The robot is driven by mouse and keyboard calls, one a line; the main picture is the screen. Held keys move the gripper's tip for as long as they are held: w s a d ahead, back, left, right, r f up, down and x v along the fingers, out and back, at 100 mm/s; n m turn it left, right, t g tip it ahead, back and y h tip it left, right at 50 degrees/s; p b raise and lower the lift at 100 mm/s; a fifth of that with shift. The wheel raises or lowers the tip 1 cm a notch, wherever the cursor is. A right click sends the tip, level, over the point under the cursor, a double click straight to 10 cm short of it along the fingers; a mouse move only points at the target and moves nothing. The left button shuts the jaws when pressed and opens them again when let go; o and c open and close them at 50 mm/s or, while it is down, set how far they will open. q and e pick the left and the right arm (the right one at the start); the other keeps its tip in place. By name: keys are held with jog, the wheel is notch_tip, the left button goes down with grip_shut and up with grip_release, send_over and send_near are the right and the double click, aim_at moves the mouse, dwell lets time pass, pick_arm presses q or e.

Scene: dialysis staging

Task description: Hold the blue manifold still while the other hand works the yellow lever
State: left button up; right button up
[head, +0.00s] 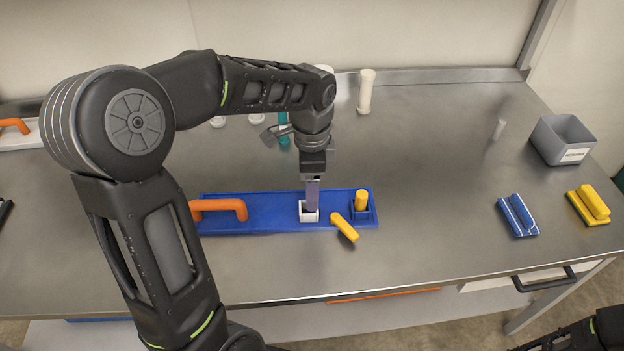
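The blue manifold (262,212) is a long flat plate lying on the steel table. An orange handle (222,205) stands at its left end and a white square block (309,217) sits right of its middle. The yellow lever (344,228) angles over the front edge near the right end. A yellow peg (361,201) stands upright in a blue square socket beside it. My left gripper (311,205) points down at the white block, its tips at or inside the top. Its finger gap is hidden. My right gripper is out of view; only dark arm parts show at bottom right.
A grey bin (563,139), a blue brush-like block (517,215) and a yellow one (590,204) are at the right. The table right of the manifold is clear.

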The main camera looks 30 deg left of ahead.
pick_arm(q)
notch_tip(320, 180, down, 7)
jog(key=shift+r, duration=0.2)
jog(key=shift+c, duration=0.3)
grip_shut()
jog(key=shift+o, duration=0.3)
grip_release()
dwell(0.3)
jog(key=shift+r, duration=0.1)
notch_tip(320, 180, up, 12)
dwell(0.6)
jog(key=shift+c, duration=0.6)
